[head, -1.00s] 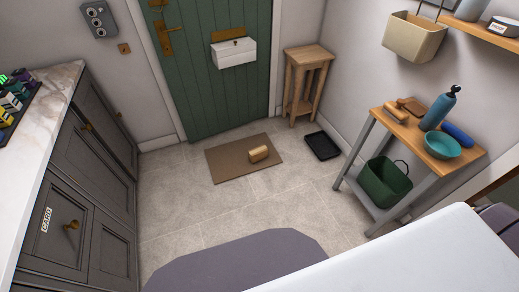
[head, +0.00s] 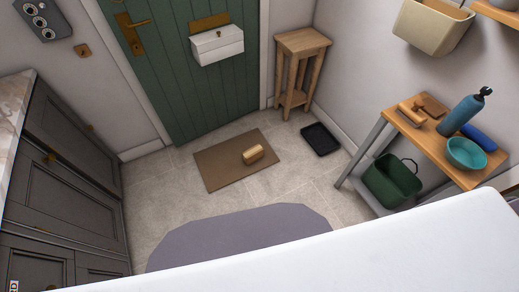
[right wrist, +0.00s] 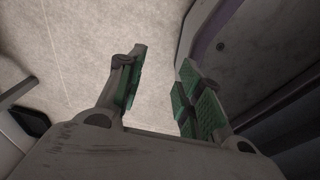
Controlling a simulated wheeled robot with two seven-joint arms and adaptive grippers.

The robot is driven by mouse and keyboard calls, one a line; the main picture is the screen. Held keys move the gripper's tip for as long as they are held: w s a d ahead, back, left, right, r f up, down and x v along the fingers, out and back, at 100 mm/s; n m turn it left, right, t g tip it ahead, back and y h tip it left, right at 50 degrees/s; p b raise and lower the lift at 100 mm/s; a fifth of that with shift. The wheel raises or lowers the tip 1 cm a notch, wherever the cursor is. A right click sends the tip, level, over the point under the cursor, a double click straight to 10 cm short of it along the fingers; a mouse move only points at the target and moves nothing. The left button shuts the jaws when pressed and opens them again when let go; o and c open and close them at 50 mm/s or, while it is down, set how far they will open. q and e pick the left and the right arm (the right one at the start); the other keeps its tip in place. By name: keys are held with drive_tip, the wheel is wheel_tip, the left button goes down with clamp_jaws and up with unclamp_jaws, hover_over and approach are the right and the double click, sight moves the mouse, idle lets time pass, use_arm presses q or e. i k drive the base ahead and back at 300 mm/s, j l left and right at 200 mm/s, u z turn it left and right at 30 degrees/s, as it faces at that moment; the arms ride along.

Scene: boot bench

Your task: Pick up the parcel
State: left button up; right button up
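The parcel (head: 253,154), a small tan box, lies on the brown doormat (head: 222,176) in front of the green door in the head view. It is well away from me, with nothing touching it from above. My right gripper (right wrist: 160,75) shows in the right wrist view, its two green-padded fingers apart with only bare floor between them. My left gripper is in neither view. The parcel does not show in the right wrist view.
A wooden stand (head: 301,65) and a black tray (head: 320,139) are right of the mat. A bench (head: 433,150) with a bottle, bowl and green basket (head: 391,181) stands at right. Grey cabinets (head: 75,175) line the left.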

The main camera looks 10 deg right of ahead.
sight(251, 156)
drive_tip(key=i+z, duration=0.4)
drive_tip(key=i+j+z, duration=0.2)
drive_tip(key=i+z, duration=0.15)
drive_tip(key=i, duration=0.2)
drive_tip(key=i+j+z, duration=0.25)
drive_tip(key=i+z, duration=0.15)
drive_tip(key=i, duration=0.1)
